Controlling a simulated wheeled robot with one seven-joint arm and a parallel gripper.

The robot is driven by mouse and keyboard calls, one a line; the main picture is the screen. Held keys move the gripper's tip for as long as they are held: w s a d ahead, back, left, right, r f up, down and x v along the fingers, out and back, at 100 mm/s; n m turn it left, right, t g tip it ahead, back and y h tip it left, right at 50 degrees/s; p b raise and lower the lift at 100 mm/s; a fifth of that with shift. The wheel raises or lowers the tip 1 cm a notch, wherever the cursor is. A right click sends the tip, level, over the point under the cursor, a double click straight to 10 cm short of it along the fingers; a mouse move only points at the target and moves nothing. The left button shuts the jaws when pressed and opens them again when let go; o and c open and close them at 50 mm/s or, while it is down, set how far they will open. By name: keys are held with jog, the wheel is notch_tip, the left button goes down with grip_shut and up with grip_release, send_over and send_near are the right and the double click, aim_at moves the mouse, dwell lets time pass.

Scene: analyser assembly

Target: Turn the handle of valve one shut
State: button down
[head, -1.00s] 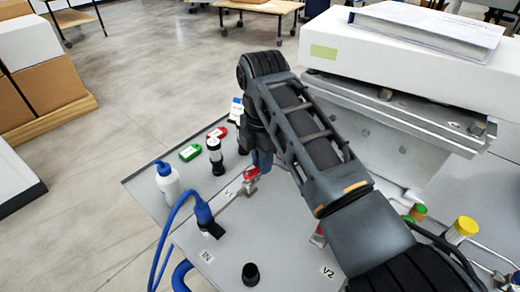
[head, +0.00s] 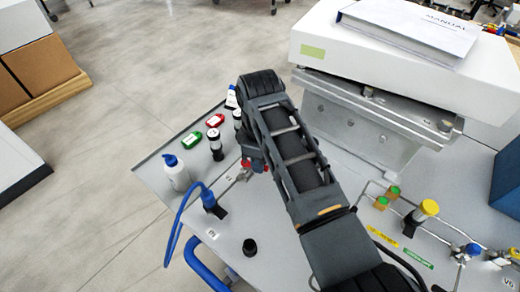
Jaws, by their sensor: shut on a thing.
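Valve one stands on the grey bench by its small V1 label (head: 228,178). Its red handle (head: 246,163) shows at the lower left edge of my gripper (head: 257,163). My gripper points down at the handle and is shut on it. The fingertips and most of the valve body are hidden behind my wrist, so the handle's exact angle cannot be told.
Behind the valve stand black-and-white cylinders (head: 215,144), a green piece (head: 193,141), a red piece (head: 215,120) and a blue-capped bottle (head: 176,172). A white analyser (head: 390,65) fills the upper right.

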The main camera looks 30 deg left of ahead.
jog(key=shift+s+d+m, duration=0.1)
jog(key=shift+s+m, duration=0.25)
jog(key=shift+m, duration=0.65)
jog(key=shift+s+m, duration=0.3)
jog(key=shift+m, duration=0.7)
jog(key=c, duration=1.1)
grip_release()
jog(key=shift+r+b, duration=0.3)
jog(key=shift+r, duration=3.6)
